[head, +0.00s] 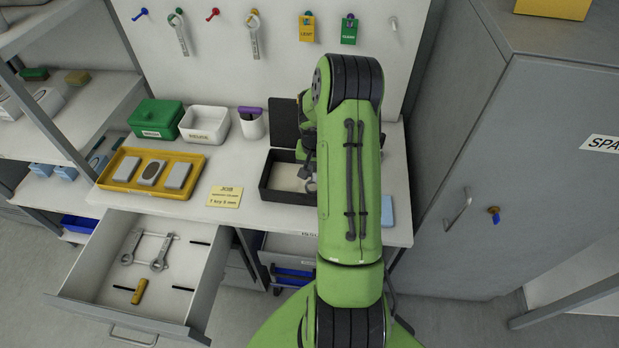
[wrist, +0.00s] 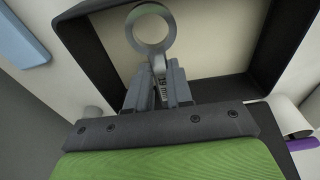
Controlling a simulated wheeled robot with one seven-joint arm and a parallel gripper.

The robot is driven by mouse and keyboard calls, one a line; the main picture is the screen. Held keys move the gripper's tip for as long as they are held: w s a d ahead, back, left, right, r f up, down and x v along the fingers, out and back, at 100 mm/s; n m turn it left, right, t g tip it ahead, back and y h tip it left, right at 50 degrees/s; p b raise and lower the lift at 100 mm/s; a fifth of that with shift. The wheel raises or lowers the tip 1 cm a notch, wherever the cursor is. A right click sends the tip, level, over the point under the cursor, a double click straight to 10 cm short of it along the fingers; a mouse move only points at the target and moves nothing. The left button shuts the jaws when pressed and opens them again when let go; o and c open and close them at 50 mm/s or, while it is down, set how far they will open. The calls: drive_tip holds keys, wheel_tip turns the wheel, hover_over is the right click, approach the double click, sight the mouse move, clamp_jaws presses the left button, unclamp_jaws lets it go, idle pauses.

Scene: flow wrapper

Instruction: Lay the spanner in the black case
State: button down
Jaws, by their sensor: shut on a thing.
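The spanner (wrist: 151,32) is a grey tool with a ring end. My gripper (wrist: 158,88) is shut on its shank in the wrist view, and the ring end points away from the jaws. The black case (wrist: 262,50) has a pale inside floor, and the spanner shows over that floor. I cannot tell whether the spanner touches it. In the head view the open black case (head: 288,194) stands on the bench with its lid raised at the back. My green arm hides its right part and most of my gripper (head: 308,180).
A yellow tray (head: 150,190) with grey blocks, a note card (head: 225,196), a green box (head: 157,119), a white box (head: 204,123) and a white cup (head: 252,125) stand left of the case. An open drawer (head: 200,290) with spanners juts out below. A grey cabinet (head: 530,170) stands right.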

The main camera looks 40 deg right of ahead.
sight(314, 175)
drive_tip(key=f, duration=0.4)
drive_tip(key=shift+w+f, duration=0.2)
drive_tip(key=shift+f+b, duration=0.2)
drive_tip(key=shift+b, duration=0.1)
drive_tip(key=c, duration=1)
unclamp_jaws()
drive_tip(key=shift+r, duration=0.15)
